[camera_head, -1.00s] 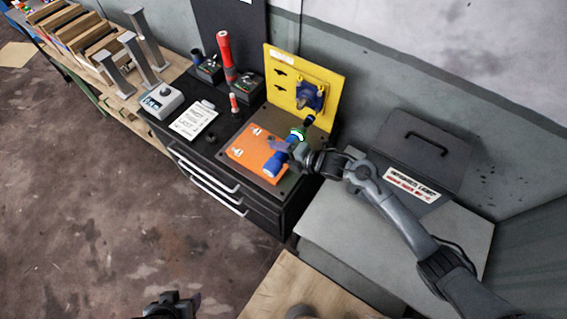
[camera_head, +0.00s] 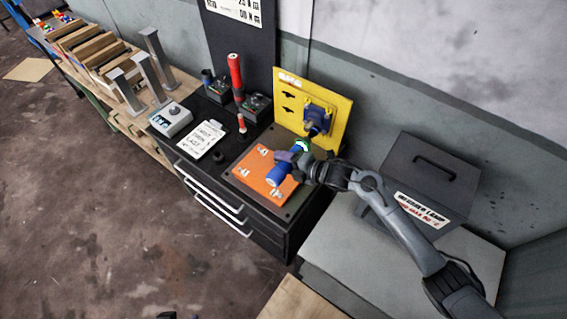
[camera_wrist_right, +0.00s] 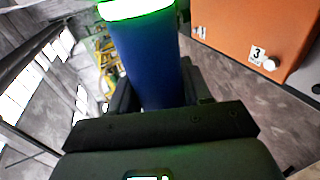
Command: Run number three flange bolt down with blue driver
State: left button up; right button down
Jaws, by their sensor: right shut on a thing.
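The blue driver (camera_head: 279,177) has a lit green ring and is held tilted over the orange block. My right gripper (camera_head: 297,161) is shut around it. In the right wrist view the blue driver (camera_wrist_right: 150,62) fills the space between the fingers, with its green ring at the top edge. The orange flange block (camera_head: 250,168) lies on a dark plate and carries small labelled bolts. Only a dark sliver of my left gripper (camera_head: 166,316) shows at the bottom edge.
A yellow panel (camera_head: 340,105) with a blue holder stands behind the block. A red driver (camera_head: 235,72), a printed card (camera_head: 201,139) and a grey meter box (camera_head: 171,119) are to the left. A dark lidded box (camera_head: 425,172) stands to the right.

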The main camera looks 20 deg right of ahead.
aim_at(295, 149)
jog(key=shift+w+d+r+b, duration=0.1)
jog(key=shift+w+d+b, duration=0.8)
jog(key=shift+d, duration=0.25)
jog(key=shift+w+d+b, duration=0.7)
jog(key=shift+w+d, duration=0.3)
jog(key=shift+d, duration=0.15)
jog(key=shift+r, duration=0.1)
